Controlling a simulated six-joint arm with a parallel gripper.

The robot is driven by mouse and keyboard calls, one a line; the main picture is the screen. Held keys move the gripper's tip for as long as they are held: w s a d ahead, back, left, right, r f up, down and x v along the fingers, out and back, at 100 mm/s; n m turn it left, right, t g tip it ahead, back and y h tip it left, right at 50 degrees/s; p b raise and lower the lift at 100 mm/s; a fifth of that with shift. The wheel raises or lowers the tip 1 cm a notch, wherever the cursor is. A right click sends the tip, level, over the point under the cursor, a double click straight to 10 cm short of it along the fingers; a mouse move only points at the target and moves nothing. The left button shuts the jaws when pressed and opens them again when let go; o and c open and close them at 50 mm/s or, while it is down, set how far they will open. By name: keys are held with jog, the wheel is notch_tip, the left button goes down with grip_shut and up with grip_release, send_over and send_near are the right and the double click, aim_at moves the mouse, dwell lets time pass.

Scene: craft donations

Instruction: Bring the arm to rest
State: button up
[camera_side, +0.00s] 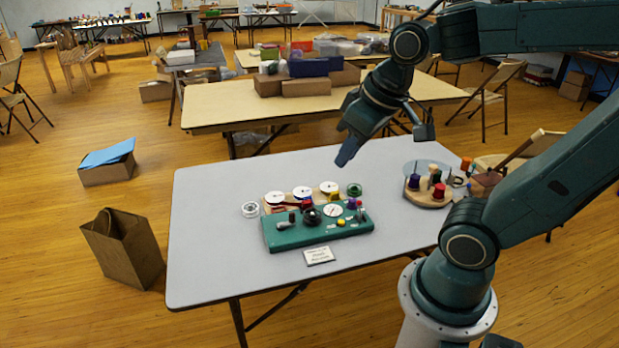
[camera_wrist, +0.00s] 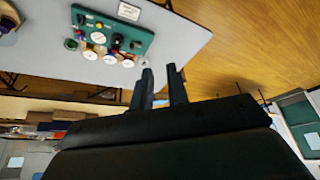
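My gripper (camera_side: 346,158) hangs above the back part of the grey table (camera_side: 210,270) in the side view, pointing down and to the left, clear of everything on it. In the wrist view the two dark fingers of my gripper (camera_wrist: 160,68) stand apart with an empty gap between them. A green block (camera_side: 285,243) with knobs and small parts on it sits on the table below my gripper, and the green block also shows in the wrist view (camera_wrist: 128,33). My arm is raised and bent above the table's right side.
White-topped spools (camera_side: 302,193) stand in a row behind the green block. A small card (camera_side: 319,256) lies in front. A round wooden board (camera_side: 428,196) with colored spools is at right. The table's left side is clear. A brown bag (camera_side: 122,250) stands on the floor.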

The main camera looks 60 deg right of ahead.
jog(key=shift+n+t+y, duration=0.3)
jog(key=shift+n+t, duration=0.1)
jog(key=shift+n, duration=0.2)
jog(key=s+a, duration=0.2)
jog(key=s+r, duration=0.1)
jog(key=s, duration=0.1)
jog(key=shift+a, duration=0.4)
